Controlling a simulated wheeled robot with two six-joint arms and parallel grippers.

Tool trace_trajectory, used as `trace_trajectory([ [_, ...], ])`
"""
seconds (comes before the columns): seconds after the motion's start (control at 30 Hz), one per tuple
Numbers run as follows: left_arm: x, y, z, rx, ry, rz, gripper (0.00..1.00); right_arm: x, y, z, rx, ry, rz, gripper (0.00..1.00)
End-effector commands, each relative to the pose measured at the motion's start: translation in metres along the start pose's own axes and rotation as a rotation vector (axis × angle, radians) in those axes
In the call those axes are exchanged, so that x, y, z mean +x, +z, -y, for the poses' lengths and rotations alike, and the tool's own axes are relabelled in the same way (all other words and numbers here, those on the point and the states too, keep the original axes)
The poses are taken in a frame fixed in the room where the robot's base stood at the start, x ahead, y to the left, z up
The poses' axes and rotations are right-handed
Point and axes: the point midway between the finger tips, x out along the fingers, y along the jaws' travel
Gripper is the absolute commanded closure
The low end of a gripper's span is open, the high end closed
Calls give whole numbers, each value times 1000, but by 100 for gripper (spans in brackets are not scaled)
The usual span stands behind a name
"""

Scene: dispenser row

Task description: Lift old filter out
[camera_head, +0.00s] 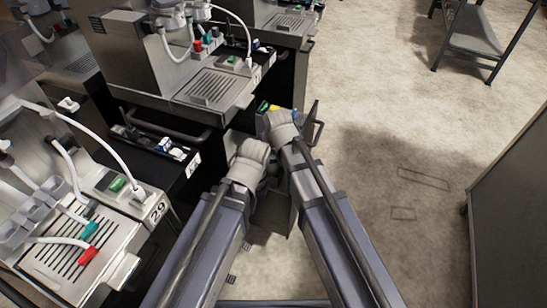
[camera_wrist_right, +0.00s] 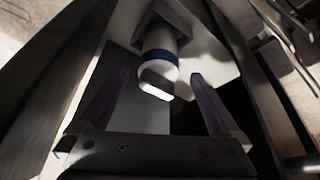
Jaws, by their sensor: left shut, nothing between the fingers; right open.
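A white cylinder with a dark blue band (camera_wrist_right: 160,55), which looks like the filter, sits under a grey fitting in the right wrist view. Its pale end points toward the camera. My right gripper (camera_wrist_right: 158,104) is open, with one finger to each side of the cylinder's lower end; I cannot tell whether either touches it. In the head view my right wrist (camera_head: 282,126) hides its fingers and the filter. My left gripper (camera_head: 262,178) is shut and empty, low beside the right arm and largely hidden by its own wrist.
A dispenser (camera_head: 210,88) with a grated tray stands beyond my arms. Another dispenser (camera_head: 75,245) with red and teal nozzles is at left. A dark open drawer (camera_head: 170,146) holds small items. A panel with a handle (camera_head: 314,128) stands right of my right wrist. The floor (camera_head: 400,130) at right is largely clear.

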Motion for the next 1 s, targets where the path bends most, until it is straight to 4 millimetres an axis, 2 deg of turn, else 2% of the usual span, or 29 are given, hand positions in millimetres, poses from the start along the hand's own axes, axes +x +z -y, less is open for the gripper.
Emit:
trace_trajectory([
  [0.23,4,0,0,0,0,0,100,4,0,0,0,0,0,0],
  [0.5,26,-1,-2,0,0,0,100,28,1,0,0,0,0,0],
  [0.77,29,-2,-3,0,0,0,100,31,0,0,0,0,0,0],
  [1.0,55,-3,-5,0,0,0,100,60,-1,-1,1,0,0,0],
])
